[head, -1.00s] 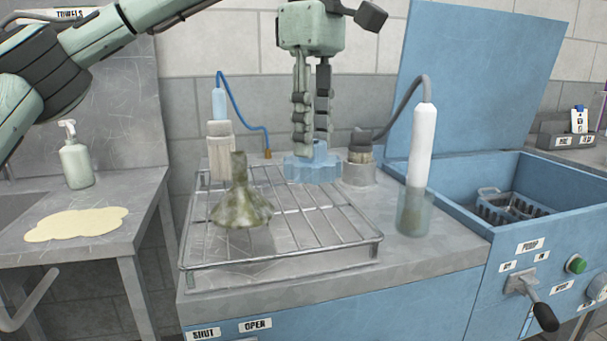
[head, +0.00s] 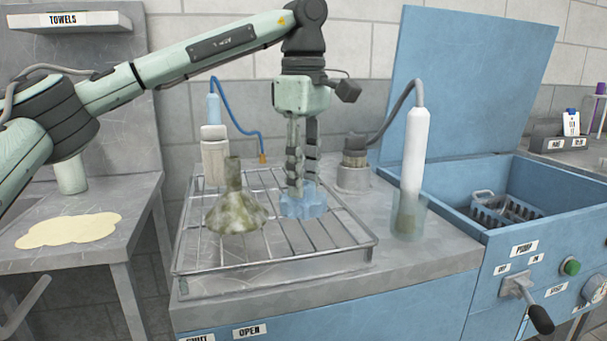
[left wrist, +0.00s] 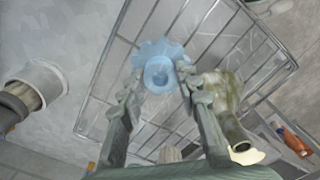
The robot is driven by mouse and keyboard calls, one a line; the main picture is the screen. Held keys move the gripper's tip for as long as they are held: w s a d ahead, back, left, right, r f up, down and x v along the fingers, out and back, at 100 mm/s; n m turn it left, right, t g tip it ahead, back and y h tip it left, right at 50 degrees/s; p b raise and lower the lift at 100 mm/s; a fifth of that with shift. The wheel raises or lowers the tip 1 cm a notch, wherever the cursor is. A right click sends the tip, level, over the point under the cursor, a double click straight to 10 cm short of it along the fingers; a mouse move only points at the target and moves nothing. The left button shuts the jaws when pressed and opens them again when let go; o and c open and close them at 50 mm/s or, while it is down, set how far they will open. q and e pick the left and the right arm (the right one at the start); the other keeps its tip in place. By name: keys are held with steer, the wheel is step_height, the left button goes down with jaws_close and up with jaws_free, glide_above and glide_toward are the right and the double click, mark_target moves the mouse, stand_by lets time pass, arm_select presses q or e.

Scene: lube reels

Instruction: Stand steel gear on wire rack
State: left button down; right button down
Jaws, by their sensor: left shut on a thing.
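The gear (head: 303,204) is pale blue and toothed, with a round hub in the middle. My left gripper (head: 301,181) points down with its fingers closed on the hub. In the left wrist view the gear (left wrist: 158,50) sits between the two fingertips (left wrist: 158,84), its teeth spread out flat beyond them. The wire rack (head: 318,258) lies on the grey worktop. The gear is over the back middle part of the rack; whether it touches the wires I cannot tell. My right gripper is not in view.
A dirty, mottled funnel (head: 236,208) stands on the rack, just left of the gear. A pale bottle (head: 215,158) is behind it. A grey fitting (head: 355,172) and a white tube in a glass (head: 410,215) stand to the right. The rack's front right part is clear.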

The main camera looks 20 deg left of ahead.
arm_select(q)
steer(key=shift+f, duration=0.1)
steer(key=c, duration=1.1)
jaws_free()
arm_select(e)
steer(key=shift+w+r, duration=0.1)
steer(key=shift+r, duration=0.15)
